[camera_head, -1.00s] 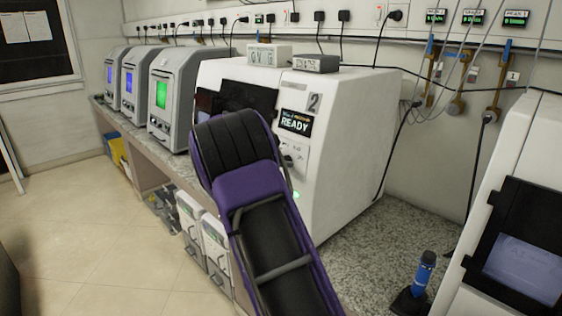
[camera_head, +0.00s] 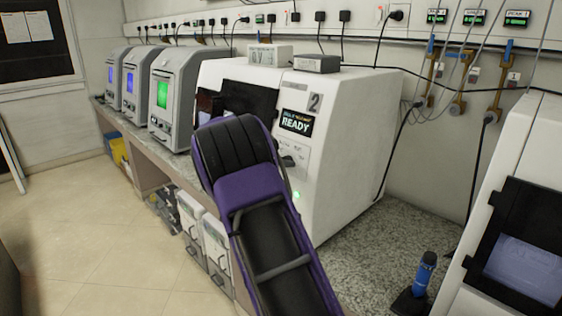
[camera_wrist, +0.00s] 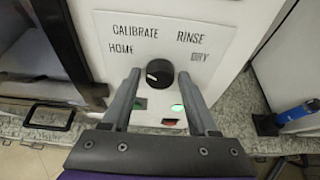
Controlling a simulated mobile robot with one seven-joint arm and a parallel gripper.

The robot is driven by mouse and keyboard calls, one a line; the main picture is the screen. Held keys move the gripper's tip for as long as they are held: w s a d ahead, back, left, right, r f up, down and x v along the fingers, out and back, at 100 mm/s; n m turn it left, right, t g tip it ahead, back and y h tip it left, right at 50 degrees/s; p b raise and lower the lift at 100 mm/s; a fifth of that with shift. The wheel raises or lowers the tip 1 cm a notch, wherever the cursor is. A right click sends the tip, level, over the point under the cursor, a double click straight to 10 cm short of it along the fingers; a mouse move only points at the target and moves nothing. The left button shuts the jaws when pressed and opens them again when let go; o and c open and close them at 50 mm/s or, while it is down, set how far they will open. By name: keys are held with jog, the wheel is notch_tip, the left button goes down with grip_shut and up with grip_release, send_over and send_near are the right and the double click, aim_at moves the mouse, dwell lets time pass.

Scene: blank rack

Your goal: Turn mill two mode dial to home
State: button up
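Mill two (camera_head: 345,140) is the white machine marked 2, with a READY screen (camera_head: 296,122). Its black round mode dial (camera_wrist: 160,74) is at the centre of the wrist view, on a panel lettered CALIBRATE, HOME, RINSE and DRY. A pale mark shows on the dial's left side; its exact pointing is hard to tell. The HOME label (camera_wrist: 121,49) is up and left of the dial. My gripper (camera_wrist: 159,75) is open, one finger on each side of the dial, with small gaps seen between. In the head view the dial (camera_head: 288,160) shows beside my arm, which hides the fingers.
Below the dial are a lit green button (camera_wrist: 178,108) and a red one (camera_wrist: 168,122). A dark door (camera_head: 250,97) is left of the panel. A blue-handled tool (camera_head: 424,273) stands on the speckled counter (camera_head: 365,250) at right, before another white machine.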

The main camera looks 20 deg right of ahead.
jog(key=shift+o, duration=0.8)
jog(key=v, duration=1.7)
jog(key=shift+a, duration=0.15)
jog(key=shift+r, duration=0.15)
